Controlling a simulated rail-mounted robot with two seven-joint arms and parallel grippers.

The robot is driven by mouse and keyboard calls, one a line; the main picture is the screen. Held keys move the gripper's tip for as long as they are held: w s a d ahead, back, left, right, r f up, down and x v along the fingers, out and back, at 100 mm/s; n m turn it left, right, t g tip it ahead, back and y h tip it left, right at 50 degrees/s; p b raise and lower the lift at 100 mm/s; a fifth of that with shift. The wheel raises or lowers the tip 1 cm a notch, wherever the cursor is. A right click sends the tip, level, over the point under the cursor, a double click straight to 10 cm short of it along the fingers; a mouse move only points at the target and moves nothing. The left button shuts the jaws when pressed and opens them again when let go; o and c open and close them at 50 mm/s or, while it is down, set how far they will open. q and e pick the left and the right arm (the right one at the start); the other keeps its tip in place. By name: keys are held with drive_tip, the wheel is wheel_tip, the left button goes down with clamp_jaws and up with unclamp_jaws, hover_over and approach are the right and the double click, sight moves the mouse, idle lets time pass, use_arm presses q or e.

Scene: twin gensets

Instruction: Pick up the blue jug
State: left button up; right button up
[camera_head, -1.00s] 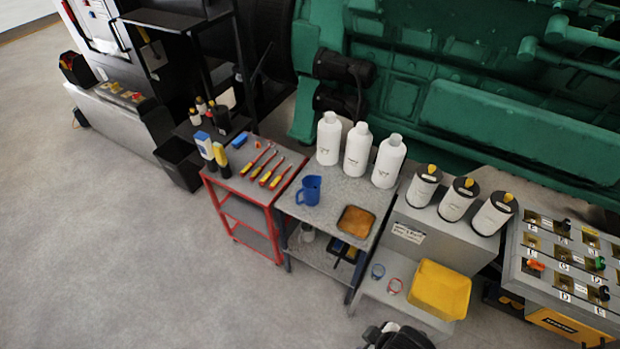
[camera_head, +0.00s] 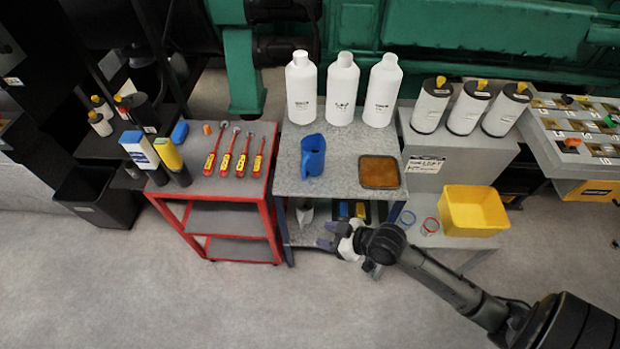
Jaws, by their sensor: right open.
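The blue jug (camera_head: 313,155) stands upright on the grey metal table (camera_head: 338,140), left of a brown tray. Its handle side faces left. My right gripper (camera_head: 328,238) is open and empty, in front of the table's front edge and nearer to me than the jug. It is apart from the jug. My right arm comes in from the lower right. My left gripper does not show.
Three white bottles (camera_head: 341,88) stand behind the jug. The brown tray (camera_head: 379,172) lies to its right. A red cart (camera_head: 225,188) with screwdrivers stands at left, a yellow bin (camera_head: 472,211) at right. The table top around the jug is clear.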

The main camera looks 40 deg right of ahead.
drive_tip(key=w+d+f+t+b, duration=0.3)
drive_tip(key=w+d+f+b, duration=0.3)
drive_tip(key=b, duration=0.2)
drive_tip(key=m+t+b, duration=0.2)
drive_tip(key=t+b, duration=0.2)
drive_tip(key=b, duration=0.4)
approach(304, 176)
drive_tip(key=shift+h, duration=0.6)
drive_tip(key=shift+w+a+r+b, duration=0.15)
drive_tip(key=shift+w+a+r, duration=0.15)
drive_tip(key=shift+w, duration=0.65)
drive_tip(key=shift+w+a+r+b, duration=0.1)
drive_tip(key=shift+w+a+r, duration=0.15)
drive_tip(key=shift+w, duration=0.75)
drive_tip(key=shift+w+a+r+b, duration=0.2)
drive_tip(key=shift+w+r, duration=0.15)
drive_tip(key=shift+w, duration=0.6)
drive_tip(key=shift+w+a+r+b, duration=0.1)
drive_tip(key=shift+w+a+b, duration=0.1)
drive_tip(key=shift+w, duration=0.95)
drive_tip(key=shift+w+a+r+b, duration=0.1)
drive_tip(key=shift+w+a+b, duration=0.1)
drive_tip(key=shift+w, duration=0.95)
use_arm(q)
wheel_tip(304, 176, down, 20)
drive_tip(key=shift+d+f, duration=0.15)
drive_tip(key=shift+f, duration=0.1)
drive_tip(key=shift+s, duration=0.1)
use_arm(e)
drive_tip(key=shift+c, duration=0.2)
